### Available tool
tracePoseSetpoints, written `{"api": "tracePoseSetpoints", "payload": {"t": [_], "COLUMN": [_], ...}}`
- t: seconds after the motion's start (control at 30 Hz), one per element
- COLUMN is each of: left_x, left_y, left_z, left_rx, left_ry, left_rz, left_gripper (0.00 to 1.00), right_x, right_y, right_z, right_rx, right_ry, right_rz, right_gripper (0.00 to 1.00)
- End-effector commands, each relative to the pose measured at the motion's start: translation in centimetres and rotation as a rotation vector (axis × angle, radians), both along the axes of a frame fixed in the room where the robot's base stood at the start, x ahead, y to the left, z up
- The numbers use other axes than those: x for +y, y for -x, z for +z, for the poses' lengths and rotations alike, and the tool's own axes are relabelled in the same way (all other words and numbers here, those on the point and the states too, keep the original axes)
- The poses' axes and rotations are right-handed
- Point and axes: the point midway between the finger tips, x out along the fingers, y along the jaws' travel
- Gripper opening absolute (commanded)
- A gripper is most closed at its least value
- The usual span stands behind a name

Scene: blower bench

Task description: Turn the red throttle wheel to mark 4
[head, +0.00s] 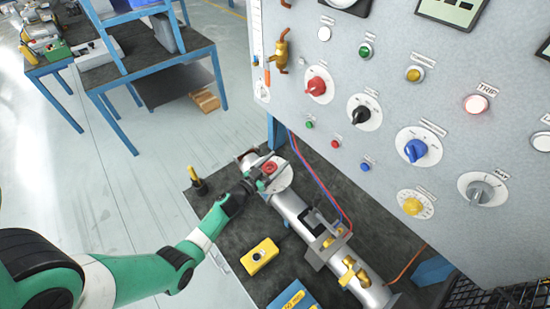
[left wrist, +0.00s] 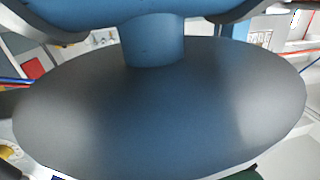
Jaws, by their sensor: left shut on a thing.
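The red throttle wheel (head: 270,167) is small in the head view, at the upper end of the metal pipe. A pale round plate (head: 284,180) lies around it. My left gripper (head: 262,178) is at the wheel and shut on it; its fingers partly cover the wheel. The marks on the plate are too small to read. In the left wrist view a large smooth grey-blue disc (left wrist: 160,115) with a short post (left wrist: 152,42) fills the picture, and no fingertips can be made out. My right gripper is in neither view.
The metal pipe (head: 292,208) runs down right across the dark bench, with brass fittings (head: 350,270). A yellow box (head: 259,256) and a black-based yellow knob (head: 195,181) stand nearby. A panel with a red knob (head: 316,87) rises behind; red and blue hoses (head: 318,182) hang there.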

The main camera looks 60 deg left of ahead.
Motion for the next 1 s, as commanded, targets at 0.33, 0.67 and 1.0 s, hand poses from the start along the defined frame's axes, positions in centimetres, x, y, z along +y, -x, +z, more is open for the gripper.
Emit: {"api": "tracePoseSetpoints", "payload": {"t": [0.33,0.67,1.0], "left_x": [-0.1,-0.1,-0.7], "left_y": [0.1,0.1,1.8], "left_z": [-0.1,0.0,0.2], "left_rx": [-0.001,-0.002,0.000], "left_ry": [0.004,0.002,0.005], "left_rz": [-0.032,-0.032,-0.030], "left_gripper": [0.13,0.99,0.99], "right_x": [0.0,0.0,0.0], "right_y": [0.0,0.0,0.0], "right_z": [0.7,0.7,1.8], "right_rx": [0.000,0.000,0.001], "right_ry": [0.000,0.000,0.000], "right_rz": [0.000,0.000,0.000], "right_gripper": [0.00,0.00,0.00]}}
